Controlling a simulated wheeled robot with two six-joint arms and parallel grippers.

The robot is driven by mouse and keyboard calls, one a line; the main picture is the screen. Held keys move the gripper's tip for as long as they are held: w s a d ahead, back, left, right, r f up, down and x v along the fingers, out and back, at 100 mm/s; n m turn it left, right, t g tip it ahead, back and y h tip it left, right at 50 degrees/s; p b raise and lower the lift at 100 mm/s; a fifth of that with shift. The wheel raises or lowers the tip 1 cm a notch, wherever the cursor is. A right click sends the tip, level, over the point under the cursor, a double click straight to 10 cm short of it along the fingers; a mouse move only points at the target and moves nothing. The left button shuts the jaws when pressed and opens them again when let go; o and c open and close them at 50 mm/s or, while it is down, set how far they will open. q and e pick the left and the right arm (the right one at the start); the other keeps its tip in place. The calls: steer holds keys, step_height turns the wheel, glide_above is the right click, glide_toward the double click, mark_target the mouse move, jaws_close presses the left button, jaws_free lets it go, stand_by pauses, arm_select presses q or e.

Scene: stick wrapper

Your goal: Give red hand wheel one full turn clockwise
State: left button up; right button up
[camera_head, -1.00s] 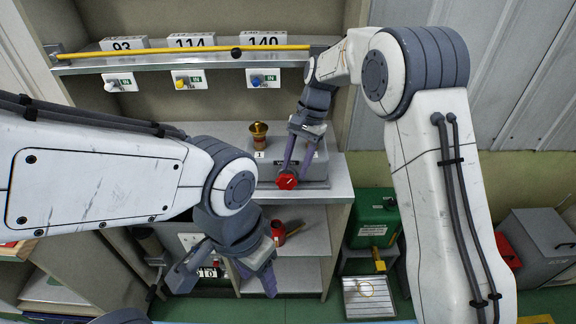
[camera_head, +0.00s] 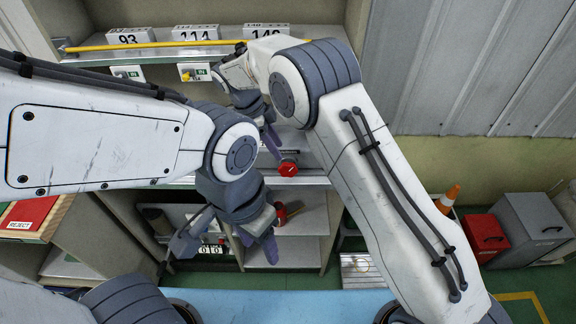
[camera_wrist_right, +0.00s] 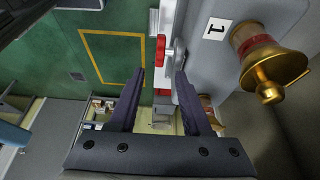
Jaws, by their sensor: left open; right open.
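The red hand wheel (camera_head: 288,168) sits on the front of a grey box on the cabinet's middle shelf. In the right wrist view the wheel (camera_wrist_right: 161,50) is seen nearly edge-on, just beyond the fingertips and roughly between their lines. My right gripper (camera_wrist_right: 159,74) is open with nothing between its fingers. In the head view one purple finger of the right gripper (camera_head: 272,146) shows just up and left of the wheel; whether it touches cannot be told. My left gripper (camera_head: 222,248) is open and empty, low in front of the cabinet.
A brass-topped fitting (camera_wrist_right: 272,70) stands on the grey box beside the wheel, close to my right gripper. A yellow rod (camera_head: 150,44) lies along the upper shelf. A red cylindrical object (camera_head: 281,212) is on the lower shelf. Red and grey bins (camera_head: 484,236) stand at the right.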

mark_target(287, 164)
steer(key=b+x, duration=0.4)
steer(key=x, duration=0.4)
steer(key=shift+a, duration=0.1)
steer(key=shift+d+f+b, duration=0.25)
steer(key=shift+f+b, duration=0.1)
steer(key=shift+b, duration=0.1)
jaws_close()
